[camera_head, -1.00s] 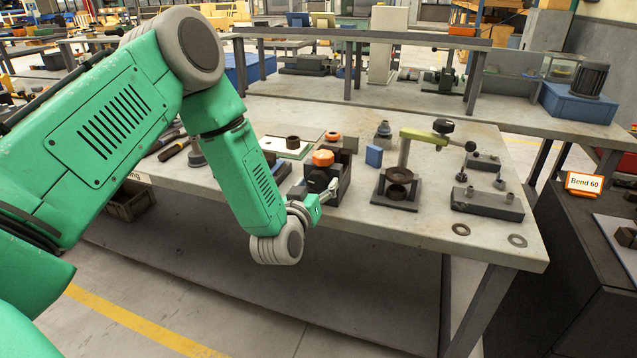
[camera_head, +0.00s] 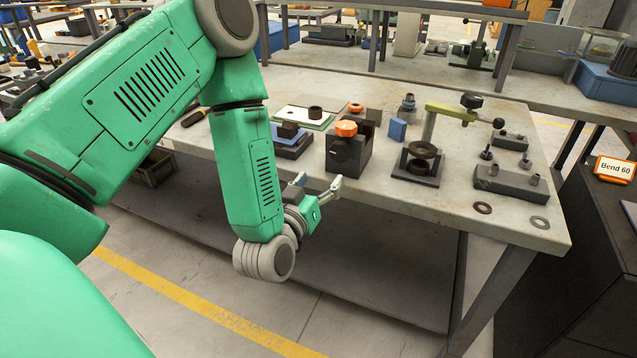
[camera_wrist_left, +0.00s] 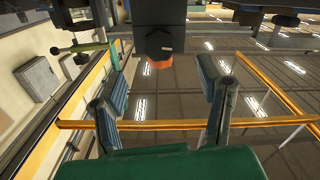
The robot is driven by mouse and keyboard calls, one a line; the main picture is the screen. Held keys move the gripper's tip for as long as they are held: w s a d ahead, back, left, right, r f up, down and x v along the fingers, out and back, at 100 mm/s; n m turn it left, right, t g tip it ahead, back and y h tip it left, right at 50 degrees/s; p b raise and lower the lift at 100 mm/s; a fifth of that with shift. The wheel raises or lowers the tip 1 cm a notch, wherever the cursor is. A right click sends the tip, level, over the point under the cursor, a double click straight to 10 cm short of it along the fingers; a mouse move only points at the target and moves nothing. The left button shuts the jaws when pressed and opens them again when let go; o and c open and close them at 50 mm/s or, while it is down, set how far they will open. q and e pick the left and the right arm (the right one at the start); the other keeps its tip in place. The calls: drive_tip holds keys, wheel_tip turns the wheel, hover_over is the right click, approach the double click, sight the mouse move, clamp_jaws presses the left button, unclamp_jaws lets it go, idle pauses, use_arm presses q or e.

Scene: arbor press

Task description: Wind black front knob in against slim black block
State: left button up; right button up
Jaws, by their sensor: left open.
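A dark fixture (camera_head: 362,157) stands near the table's front edge, with an orange knob (camera_head: 346,128) on top. The black front knob (camera_head: 338,150) is on its near face. I cannot make out the slim black block apart from the other dark parts. My left gripper (camera_head: 318,187) is open and empty, in front of and below the knob, apart from it. In the left wrist view, the fixture (camera_wrist_left: 160,12) and orange knob (camera_wrist_left: 158,65) appear upside down beyond the spread fingers (camera_wrist_left: 165,92). The black knob blends into the dark face there. My right gripper is out of view.
A black press stand (camera_head: 415,175) with rings and a green-yellow lever (camera_head: 450,110) stand to the right. A blue block (camera_head: 397,130) is behind.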

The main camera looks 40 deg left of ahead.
sight(338, 156)
use_arm(q)
drive_tip(key=shift+s, duration=0.35)
drive_tip(key=w+n, duration=0.2)
drive_tip(key=w, duration=0.1)
drive_tip(key=w+a+n, duration=0.1)
drive_tip(key=w+n, duration=0.1)
drive_tip(key=w, duration=0.2)
drive_tip(key=w+a+n, duration=0.1)
drive_tip(key=w+n, duration=0.2)
drive_tip(key=w, duration=0.1)
drive_tip(key=shift+w+a+r, duration=0.2)
drive_tip(key=shift+w, duration=0.05)
drive_tip(key=c, duration=1.2)
drive_tip(key=shift+o, duration=0.2)
